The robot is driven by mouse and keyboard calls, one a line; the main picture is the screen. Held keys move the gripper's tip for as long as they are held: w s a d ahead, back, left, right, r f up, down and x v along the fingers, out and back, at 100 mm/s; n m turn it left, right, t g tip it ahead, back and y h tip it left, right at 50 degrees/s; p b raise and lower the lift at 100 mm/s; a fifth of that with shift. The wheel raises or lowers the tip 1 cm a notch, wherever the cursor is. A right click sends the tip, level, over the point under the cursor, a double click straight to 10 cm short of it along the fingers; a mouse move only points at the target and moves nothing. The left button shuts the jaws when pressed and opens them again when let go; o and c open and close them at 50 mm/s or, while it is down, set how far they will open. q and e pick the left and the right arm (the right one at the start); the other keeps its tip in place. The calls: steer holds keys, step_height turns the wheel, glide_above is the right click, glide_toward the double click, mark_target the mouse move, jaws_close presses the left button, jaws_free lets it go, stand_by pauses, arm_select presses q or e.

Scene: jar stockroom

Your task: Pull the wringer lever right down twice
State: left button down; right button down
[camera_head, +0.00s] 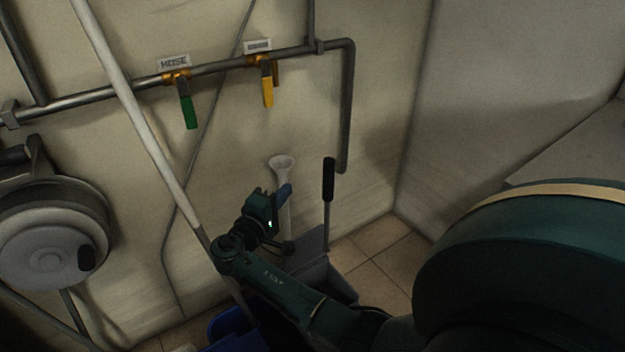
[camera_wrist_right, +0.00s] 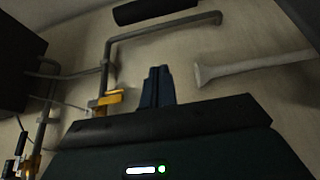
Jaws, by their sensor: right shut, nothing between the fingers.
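The wringer lever (camera_head: 328,180) has a black grip on a thin grey rod. It stands upright, rising from the grey wringer (camera_head: 311,243) on the bucket near the corner. My right gripper (camera_head: 285,190) is left of the lever's grip in the head view, apart from it, with its blue fingers shut and empty. In the right wrist view the shut fingers (camera_wrist_right: 158,86) point toward the wall, and a black bar that looks like the lever's grip (camera_wrist_right: 155,10) lies beyond them at the top edge. My right forearm hides part of the bucket. My left gripper is out of view.
A pale pole with a flared end (camera_head: 282,163) stands right behind my right fingers. A pipe (camera_head: 220,66) with a green-handled valve (camera_head: 187,108) and a yellow-handled valve (camera_head: 267,85) runs along the wall. A long pale pole (camera_head: 135,110) leans left; a hose reel (camera_head: 50,235) is at far left.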

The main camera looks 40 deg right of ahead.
arm_select(q)
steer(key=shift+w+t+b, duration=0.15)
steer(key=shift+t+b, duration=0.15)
steer(key=shift+b, duration=0.1)
arm_select(e)
steer(key=d, duration=0.9)
steer(key=shift+s+d, duration=0.15)
steer(key=shift+d, duration=0.1)
steer(key=shift+s+f, duration=0.1)
steer(key=shift+s, duration=0.05)
